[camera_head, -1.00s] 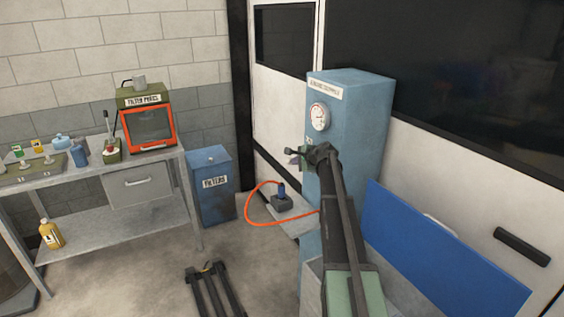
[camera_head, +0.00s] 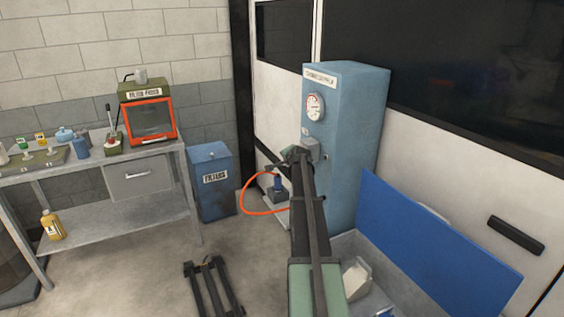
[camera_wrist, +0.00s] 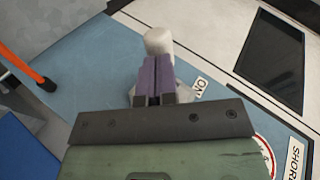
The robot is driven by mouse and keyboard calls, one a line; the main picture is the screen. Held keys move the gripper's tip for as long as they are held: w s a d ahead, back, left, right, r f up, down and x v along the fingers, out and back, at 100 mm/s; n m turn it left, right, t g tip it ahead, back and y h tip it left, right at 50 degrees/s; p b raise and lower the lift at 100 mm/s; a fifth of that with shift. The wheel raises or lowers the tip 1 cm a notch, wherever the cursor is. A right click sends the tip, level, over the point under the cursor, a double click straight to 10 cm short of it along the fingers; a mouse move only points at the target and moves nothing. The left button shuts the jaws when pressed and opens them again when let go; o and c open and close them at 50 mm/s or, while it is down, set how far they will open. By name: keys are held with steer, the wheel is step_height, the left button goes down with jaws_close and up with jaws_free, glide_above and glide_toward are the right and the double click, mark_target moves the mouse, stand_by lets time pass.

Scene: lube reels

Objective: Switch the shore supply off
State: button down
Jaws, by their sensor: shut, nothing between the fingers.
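The blue shore supply cabinet (camera_head: 355,130) stands against the wall, with a white label and a round gauge (camera_head: 315,106) on its face. A small grey switch box (camera_head: 310,148) sits below the gauge, partly behind my arm. In the wrist view, a pale grey switch handle (camera_wrist: 158,40) stands out from the blue panel (camera_wrist: 105,60), with an "ON" label (camera_wrist: 201,87) beside it. My gripper (camera_wrist: 153,68) is shut and empty, its purple fingertips in front of the handle and overlapping its base. Whether they touch it I cannot tell. The fingertips are too small to make out in the head view.
An orange hose (camera_head: 246,200) loops by the cabinet's lower left. A blue filters bin (camera_head: 212,185) and a metal workbench (camera_head: 120,230) stand further left. A blue panel (camera_head: 435,235) leans at the right.

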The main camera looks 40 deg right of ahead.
steer(key=shift+r+p, duration=0.8)
steer(key=shift+r, duration=0.05)
steer(key=shift+a, duration=0.1)
steer(key=p+v, duration=0.7)
steer(key=v, duration=0.7)
